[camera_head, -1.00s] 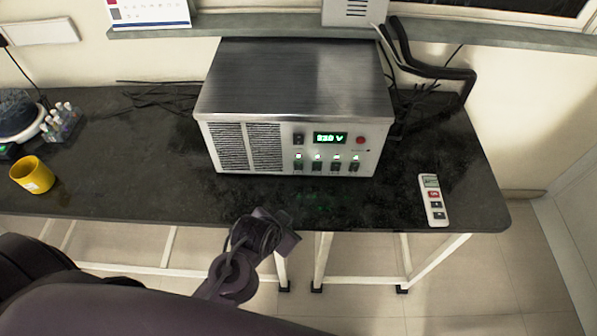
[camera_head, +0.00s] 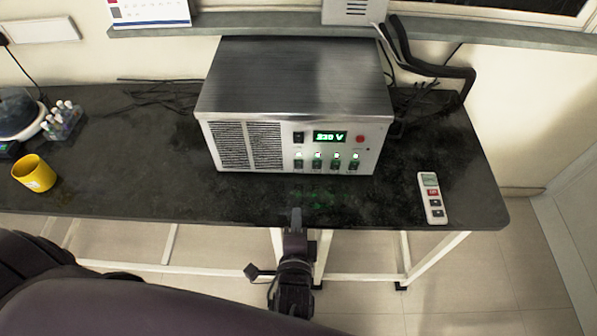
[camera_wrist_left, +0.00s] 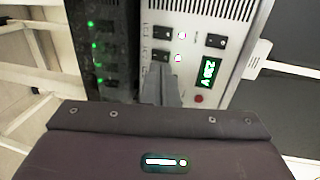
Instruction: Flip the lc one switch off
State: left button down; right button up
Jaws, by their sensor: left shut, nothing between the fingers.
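The metal power box (camera_head: 295,85) stands on the dark table. Its front has a row of several small black switches (camera_head: 317,164) with lights above them, and a separate switch (camera_head: 298,138) beside the green display. The switch labels are too small to tell which is lc one. My left gripper (camera_head: 296,212) is shut and empty, at the table's front edge, pointing at the box and apart from it. In the left wrist view its fingers (camera_wrist_left: 159,86) point at the switch row. Two row switches (camera_wrist_left: 161,32) show, and the fingers hide others. My right gripper is not in view.
A white remote (camera_head: 433,198) lies right of the box near the table's front edge. A yellow mug (camera_head: 33,174) and a rack of tubes (camera_head: 62,121) stand at the left. The tabletop (camera_head: 150,185) before the box is clear. Black cables run behind the box.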

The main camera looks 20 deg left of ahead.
aim_at(299, 164)
pick_arm(q)
jog(key=shift+w, duration=0.1)
jog(key=x, duration=0.4)
jog(key=p+x, duration=0.1)
jog(key=x, duration=0.4)
jog(key=r+p+x, duration=0.1)
jog(key=x, duration=0.3)
jog(key=shift+w+a, duration=0.15)
jog(key=shift+w, duration=0.25)
